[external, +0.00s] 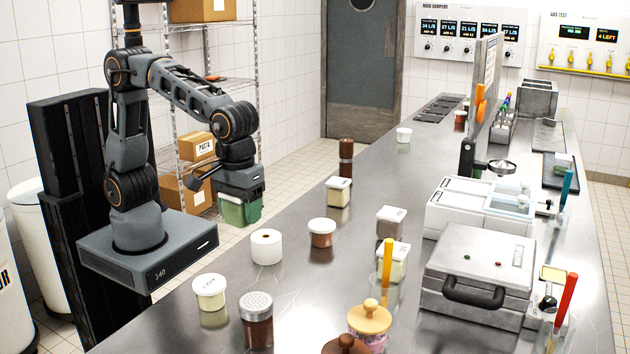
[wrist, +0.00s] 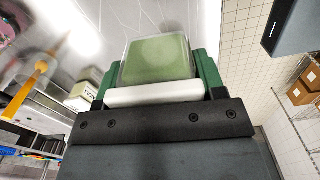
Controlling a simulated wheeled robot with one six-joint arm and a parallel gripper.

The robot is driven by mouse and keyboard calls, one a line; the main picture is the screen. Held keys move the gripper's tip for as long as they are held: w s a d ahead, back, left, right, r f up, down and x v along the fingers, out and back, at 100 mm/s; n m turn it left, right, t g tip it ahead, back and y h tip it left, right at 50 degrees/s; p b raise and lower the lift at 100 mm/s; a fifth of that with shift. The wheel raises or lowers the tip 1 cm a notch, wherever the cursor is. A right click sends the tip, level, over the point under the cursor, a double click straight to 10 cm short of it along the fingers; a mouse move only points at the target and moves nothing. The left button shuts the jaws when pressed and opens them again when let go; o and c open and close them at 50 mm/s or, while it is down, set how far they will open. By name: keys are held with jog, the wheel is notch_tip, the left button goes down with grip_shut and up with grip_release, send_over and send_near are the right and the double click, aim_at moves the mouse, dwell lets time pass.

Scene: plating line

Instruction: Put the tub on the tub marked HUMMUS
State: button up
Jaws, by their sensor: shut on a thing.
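My gripper (external: 236,206) hangs over the near-left edge of the steel counter, close to my arm's base. It is shut on a clear square tub with green contents and a white lid (wrist: 155,95). In the wrist view the tub (wrist: 157,58) sits between the green fingers. Several lidded tubs stand on the counter, apart from my gripper: a pale square one (external: 338,192), a brown square one (external: 390,224), another pale square one (external: 395,262), a round cream one (external: 209,291) and a round reddish one (external: 321,233). I cannot read which lid says HUMMUS.
A white roll (external: 266,246), a shaker (external: 257,322) and a dark pepper mill (external: 346,157) stand among the tubs. A grey press (external: 478,275) and white bins (external: 480,207) fill the right side. Patches of bare counter lie between the tubs.

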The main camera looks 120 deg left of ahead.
jog(key=s+a+r+n+p, duration=0.1)
jog(key=s+a+r+n, duration=0.3)
jog(key=a, duration=0.7)
jog(key=s+a+r+n+p, duration=0.1)
jog(key=s+a+n, duration=0.1)
jog(key=a+n, duration=0.75)
jog(key=s+a+r+n, duration=0.2)
jog(key=s+a+n, duration=0.1)
jog(key=a, duration=1.1)
jog(key=n+p, duration=0.3)
jog(key=p, duration=0.2)
send_over(338, 181)
jog(key=f, duration=0.8)
jog(key=shift+s+d, duration=0.35)
jog(key=shift+w+a+f, duration=0.3)
jog(key=shift+w+f, duration=0.1)
jog(key=shift+f, duration=0.3)
jog(key=shift+f+p, duration=0.35)
jog(key=shift+f, duration=1.2)
jog(key=shift+f, duration=0.1)
